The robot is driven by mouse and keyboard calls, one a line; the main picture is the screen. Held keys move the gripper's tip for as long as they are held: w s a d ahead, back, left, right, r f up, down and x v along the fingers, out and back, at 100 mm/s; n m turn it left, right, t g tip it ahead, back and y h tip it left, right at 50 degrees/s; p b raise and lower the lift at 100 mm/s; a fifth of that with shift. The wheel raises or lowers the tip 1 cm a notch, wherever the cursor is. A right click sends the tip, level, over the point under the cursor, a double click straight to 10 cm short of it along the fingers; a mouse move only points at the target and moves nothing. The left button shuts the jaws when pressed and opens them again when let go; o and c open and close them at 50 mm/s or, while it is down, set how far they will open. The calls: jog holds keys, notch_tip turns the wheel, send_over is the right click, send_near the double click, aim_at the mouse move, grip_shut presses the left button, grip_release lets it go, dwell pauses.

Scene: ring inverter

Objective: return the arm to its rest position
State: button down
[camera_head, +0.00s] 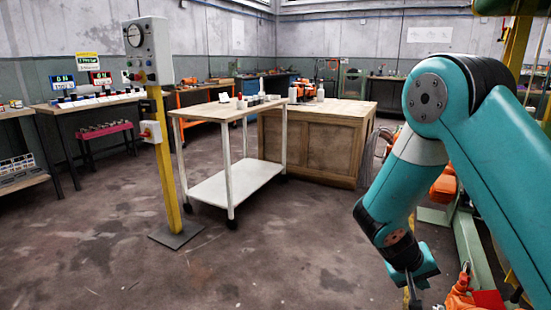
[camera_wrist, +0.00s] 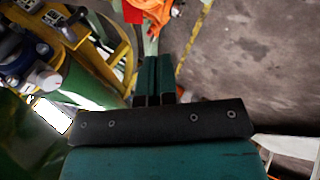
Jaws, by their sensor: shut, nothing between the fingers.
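My teal and black arm (camera_head: 490,150) fills the right side of the head view. It rises from the lower right, bends at a rounded elbow high up and points down. My gripper (camera_head: 413,298) hangs at the bottom edge of that view, and its tips are partly cut off. In the wrist view my gripper (camera_wrist: 155,65) shows its two fingers close together, with nothing held between them. Floor and machine parts lie beyond the tips.
A white cart (camera_head: 228,190) stands left of centre beside a wooden cabinet (camera_head: 318,140). A yellow post with a control box (camera_head: 148,50) stands farther left. Orange and green machinery (camera_head: 462,245) lies close behind and right of my arm. The front floor (camera_head: 290,260) is clear.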

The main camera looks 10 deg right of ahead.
jog(key=s+a+r+n+y, duration=0.2)
jog(key=s+a+r+y, duration=0.2)
jog(key=a+r, duration=0.3)
jog(key=s+a+r+n+y, duration=0.25)
jog(key=a+r+y, duration=0.2)
jog(key=a, duration=0.45)
jog(key=s+a+r+n+y, duration=0.25)
jog(key=s+a+r, duration=0.2)
jog(key=s, duration=0.25)
jog(key=s+a+r+n+y, duration=0.1)
jog(key=s+a+r+n, duration=0.3)
jog(key=s, duration=0.3)
notch_tip(320, 180, up, 24)
jog(key=m+p, duration=0.1)
jog(key=p, duration=2.2)
jog(key=shift+d, duration=0.15)
jog(key=shift+r, duration=0.1)
